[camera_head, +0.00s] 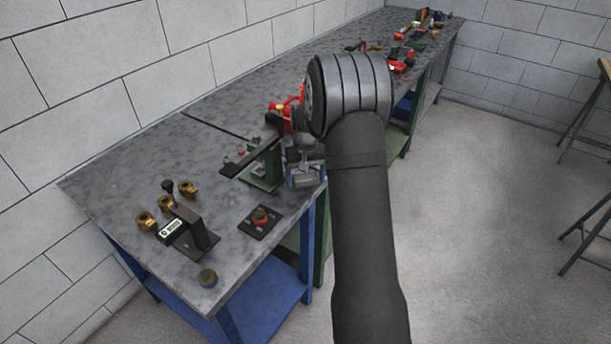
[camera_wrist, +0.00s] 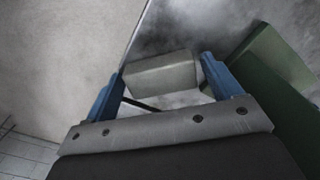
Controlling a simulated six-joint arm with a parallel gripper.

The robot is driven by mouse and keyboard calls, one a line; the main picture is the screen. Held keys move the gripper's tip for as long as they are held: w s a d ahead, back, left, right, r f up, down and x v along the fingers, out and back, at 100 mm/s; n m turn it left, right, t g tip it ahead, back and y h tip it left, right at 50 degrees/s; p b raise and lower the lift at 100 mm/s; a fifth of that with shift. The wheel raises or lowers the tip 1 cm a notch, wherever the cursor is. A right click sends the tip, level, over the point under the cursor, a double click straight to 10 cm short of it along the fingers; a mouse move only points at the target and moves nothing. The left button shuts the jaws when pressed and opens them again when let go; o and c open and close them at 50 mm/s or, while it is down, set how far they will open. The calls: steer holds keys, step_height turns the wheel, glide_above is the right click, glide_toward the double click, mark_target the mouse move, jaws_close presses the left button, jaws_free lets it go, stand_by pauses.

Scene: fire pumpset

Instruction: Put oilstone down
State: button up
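The oilstone appears as a plain grey block (camera_wrist: 158,75) in the wrist view. It spans the space between the blue fingers of my gripper (camera_wrist: 161,70), which are shut on its two ends. In the head view my gripper (camera_head: 304,160) is partly hidden by my arm, at the front edge of the workbench (camera_head: 160,135). A grey block (camera_head: 305,180) shows just below it there. Whether the oilstone touches the bench top cannot be told.
A green stand (camera_head: 268,168) with a dark bar is close beside my gripper; a green surface fills the right of the wrist view (camera_wrist: 270,85). Brass fittings (camera_head: 146,220), a black labelled block (camera_head: 188,232) and a dark plate (camera_head: 260,221) stand nearer. Red parts (camera_head: 279,118) lie behind.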

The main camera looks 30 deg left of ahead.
mark_target(306, 177)
steer(key=shift+o, duration=0.2)
steer(key=shift+r, duration=0.1)
step_height(306, 177, up, 12)
stand_by(0.5)
steer(key=shift+f, duration=4.2)
steer(key=shift+f, duration=0.1)
